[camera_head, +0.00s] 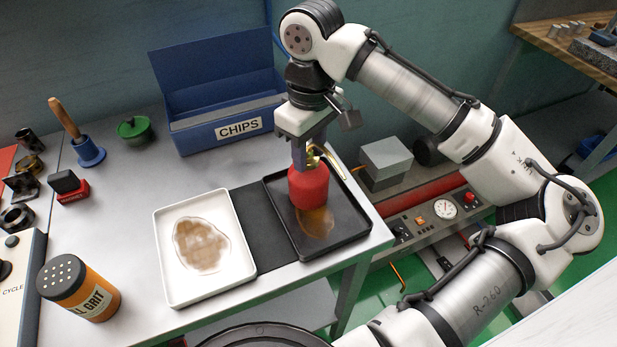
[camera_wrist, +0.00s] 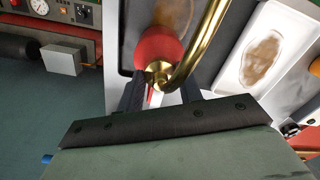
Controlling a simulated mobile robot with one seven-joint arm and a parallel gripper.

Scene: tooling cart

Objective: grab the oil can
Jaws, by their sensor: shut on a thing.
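The oil can has a red body (camera_head: 308,187) and a brass top with a curved spout. It stands over the black tray (camera_head: 352,237) at the right of the cart top; I cannot tell whether its base touches the tray. My gripper (camera_head: 308,160) comes down from above and is shut on the upper part of the can. In the wrist view, the two dark fingers of my gripper (camera_wrist: 162,95) sit on both sides of the brass neck, with the red oil can (camera_wrist: 158,46) beyond. The fingers hide part of the neck.
A white tray (camera_head: 166,258) with a brown stain lies left of a dark mat (camera_head: 258,232). A blue CHIPS bin (camera_head: 200,137) stands behind.

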